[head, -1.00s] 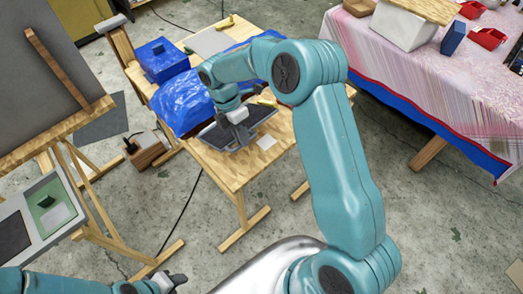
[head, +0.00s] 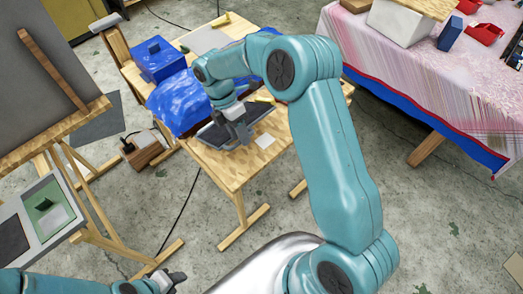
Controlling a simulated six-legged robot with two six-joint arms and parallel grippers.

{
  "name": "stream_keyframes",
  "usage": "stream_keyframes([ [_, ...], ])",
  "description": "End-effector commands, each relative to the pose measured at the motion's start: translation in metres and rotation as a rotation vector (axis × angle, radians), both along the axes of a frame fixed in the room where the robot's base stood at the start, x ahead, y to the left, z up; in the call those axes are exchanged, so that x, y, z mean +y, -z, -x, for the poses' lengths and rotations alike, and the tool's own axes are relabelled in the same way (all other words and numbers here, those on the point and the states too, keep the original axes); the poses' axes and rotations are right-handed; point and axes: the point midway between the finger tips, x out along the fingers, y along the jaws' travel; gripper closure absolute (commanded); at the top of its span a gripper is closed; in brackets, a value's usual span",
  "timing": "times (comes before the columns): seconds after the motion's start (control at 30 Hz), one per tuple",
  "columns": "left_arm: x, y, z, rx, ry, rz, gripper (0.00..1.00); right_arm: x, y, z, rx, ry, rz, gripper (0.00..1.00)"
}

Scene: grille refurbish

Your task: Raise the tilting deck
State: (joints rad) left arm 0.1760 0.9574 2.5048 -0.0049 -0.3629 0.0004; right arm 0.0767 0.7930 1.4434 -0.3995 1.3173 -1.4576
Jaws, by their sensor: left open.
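A dark flat panel (head: 210,134), which looks like the tilting deck, lies low on the wooden table (head: 228,175) in the middle of the head view. My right gripper (head: 242,137) reaches down over the panel's near right part. Its fingertips are small and dark against the panel, so I cannot tell whether they touch it or are closed. My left gripper (head: 178,279) is open at the bottom left, low and away from the table.
A blue box (head: 160,60) and crumpled blue sheet (head: 180,103) lie behind the panel. A big grey board (head: 40,75) stands left. A cloth-covered table (head: 410,90) stands right. Open floor lies in front.

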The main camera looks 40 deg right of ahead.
Motion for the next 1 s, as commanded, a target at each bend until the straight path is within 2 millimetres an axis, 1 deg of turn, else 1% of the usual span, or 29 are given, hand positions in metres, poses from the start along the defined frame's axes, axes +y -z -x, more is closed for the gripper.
stream_keyframes([
  [0.13,0.0,0.0,0.0,0.0,0.0,0.0,0.57,0.0,0.0,-0.001,0.0,0.0,0.0,0.61],
  [0.23,0.0,-0.001,0.0,0.0,0.0,0.0,0.57,0.0,-0.004,-0.003,0.0,0.0,0.0,0.61],
  [0.53,0.0,-0.004,0.0,0.0,0.0,0.0,0.57,0.001,-0.028,-0.013,-0.002,0.0,0.0,0.61],
  [1.0,0.0,-0.003,0.0,0.0,0.0,0.0,0.57,0.003,-0.066,-0.029,-0.002,0.0,0.0,0.61],
])
